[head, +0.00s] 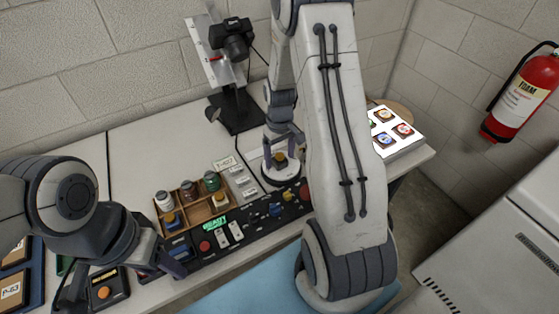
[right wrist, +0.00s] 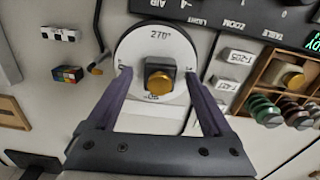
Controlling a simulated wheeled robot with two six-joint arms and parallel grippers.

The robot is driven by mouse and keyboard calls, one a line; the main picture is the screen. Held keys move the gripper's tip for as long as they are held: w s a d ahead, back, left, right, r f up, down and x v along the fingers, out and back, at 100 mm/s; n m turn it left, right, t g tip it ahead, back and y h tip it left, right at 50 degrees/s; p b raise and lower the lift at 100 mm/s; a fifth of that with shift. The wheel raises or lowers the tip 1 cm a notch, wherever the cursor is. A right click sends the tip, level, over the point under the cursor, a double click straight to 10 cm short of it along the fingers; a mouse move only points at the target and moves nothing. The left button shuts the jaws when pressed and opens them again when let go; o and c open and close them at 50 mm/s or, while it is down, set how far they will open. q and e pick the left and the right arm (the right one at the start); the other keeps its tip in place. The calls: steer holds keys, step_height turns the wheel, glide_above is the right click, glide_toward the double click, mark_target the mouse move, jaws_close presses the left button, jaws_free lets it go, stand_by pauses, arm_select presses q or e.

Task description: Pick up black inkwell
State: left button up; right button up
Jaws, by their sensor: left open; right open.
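The black inkwell, a small dark square bottle with a gold-brown cap (right wrist: 159,84), stands on a round white turntable (right wrist: 135,45) marked in degrees. In the head view the inkwell (head: 280,160) is partly hidden by my right gripper (head: 282,148), which is above the turntable. In the right wrist view my right gripper (right wrist: 158,76) is open, with one finger to each side of the inkwell and gaps between. My left gripper (head: 115,280) is open and empty at the lower left, near a small dark box with an orange button.
A wooden compartment box (head: 190,208) holds several small bottles. Label cards (head: 228,164) and a black control panel (head: 265,215) lie near the turntable. A camera on a stand (head: 233,40) rises behind. A lit panel with coloured samples (head: 398,145) is at the right.

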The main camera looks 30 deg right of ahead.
steer(key=c, duration=1.3)
jaws_close()
steer(key=shift+r, duration=0.1)
